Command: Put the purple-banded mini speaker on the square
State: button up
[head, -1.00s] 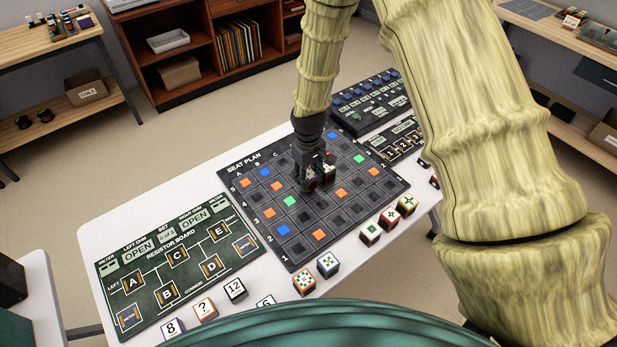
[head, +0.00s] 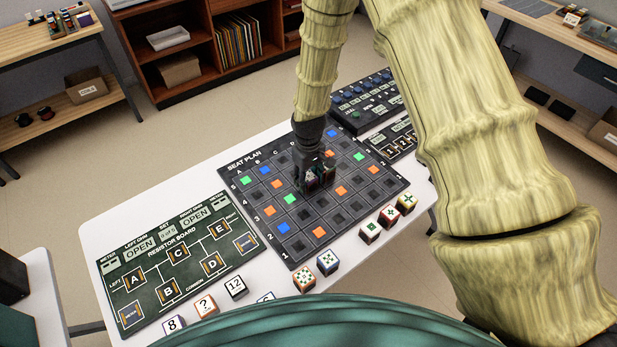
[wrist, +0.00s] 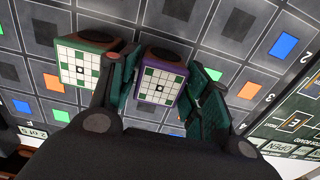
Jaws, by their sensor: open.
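The purple-banded mini speaker (wrist: 160,82) has a white gridded face with green cells and a dark top. It is on the dark seat plan board (head: 292,250). My gripper (wrist: 163,92) is open, with one finger on each side of it in the wrist view. I cannot tell whether either finger touches it. A similar green-banded speaker (wrist: 85,66) stands just left of the left finger. In the head view my gripper (head: 314,182) is low over the middle of the board and hides most of both speakers. Several coloured squares lie on the board, including a blue one (wrist: 284,45).
The green resistor board (head: 180,262) lies left of the seat plan on the white table. A dark panel with blue knobs (head: 362,98) is at the back right.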

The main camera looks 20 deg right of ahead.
aim_at(309, 176)
jog(key=shift+r, duration=0.15)
notch_tip(309, 176, up, 12)
jog(key=b, duration=0.3)
dwell(0.4)
jog(key=shift+d, duration=0.1)
